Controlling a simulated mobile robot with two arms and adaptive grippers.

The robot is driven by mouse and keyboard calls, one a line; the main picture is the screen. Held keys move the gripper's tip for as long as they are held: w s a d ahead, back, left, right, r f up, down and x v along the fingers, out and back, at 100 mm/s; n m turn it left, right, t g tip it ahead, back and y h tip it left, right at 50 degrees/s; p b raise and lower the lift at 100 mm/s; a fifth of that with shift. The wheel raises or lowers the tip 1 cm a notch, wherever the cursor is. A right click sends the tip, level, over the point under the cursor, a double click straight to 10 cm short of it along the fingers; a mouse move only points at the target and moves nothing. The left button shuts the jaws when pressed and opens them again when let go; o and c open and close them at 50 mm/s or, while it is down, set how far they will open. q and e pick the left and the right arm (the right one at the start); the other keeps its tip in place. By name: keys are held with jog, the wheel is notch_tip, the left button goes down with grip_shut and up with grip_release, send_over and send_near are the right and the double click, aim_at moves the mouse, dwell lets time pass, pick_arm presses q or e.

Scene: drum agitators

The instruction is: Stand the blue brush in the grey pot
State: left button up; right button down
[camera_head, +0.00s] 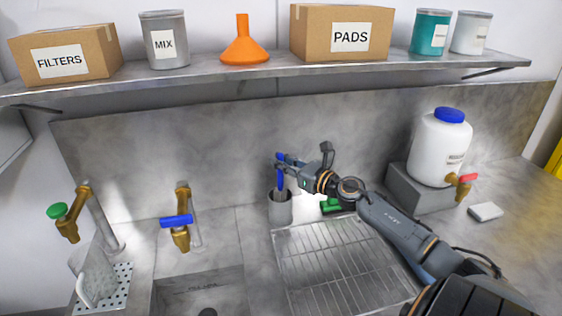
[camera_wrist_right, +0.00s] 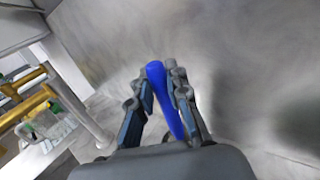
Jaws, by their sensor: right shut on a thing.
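The grey pot (camera_head: 280,211) stands on the counter against the back wall, just behind the wire rack. The blue brush (camera_head: 280,180) is upright, with its lower end at or inside the pot's mouth; how deep it sits is hard to tell. My right gripper (camera_head: 280,159) is above the pot and shut on the brush's upper handle. In the right wrist view the blue handle (camera_wrist_right: 161,90) lies between the two fingers of my right gripper (camera_wrist_right: 165,82). The pot cannot be made out in that view. My left gripper is not in view.
A wire drying rack (camera_head: 335,262) lies in front of the pot, with a green item (camera_head: 331,206) behind it, partly hidden by my arm. A blue-handled tap (camera_head: 178,221) and sink are left. A white drum (camera_head: 440,150) stands right. A shelf (camera_head: 280,75) runs above.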

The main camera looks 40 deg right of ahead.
jog(key=c, duration=1.2)
grip_release()
jog(key=shift+s+f, duration=0.1)
jog(key=shift+s, duration=0.45)
jog(key=s, duration=0.3)
jog(key=s+d, duration=0.1)
jog(key=s, duration=0.7)
jog(key=shift+d, duration=0.2)
jog(key=shift+w, duration=0.1)
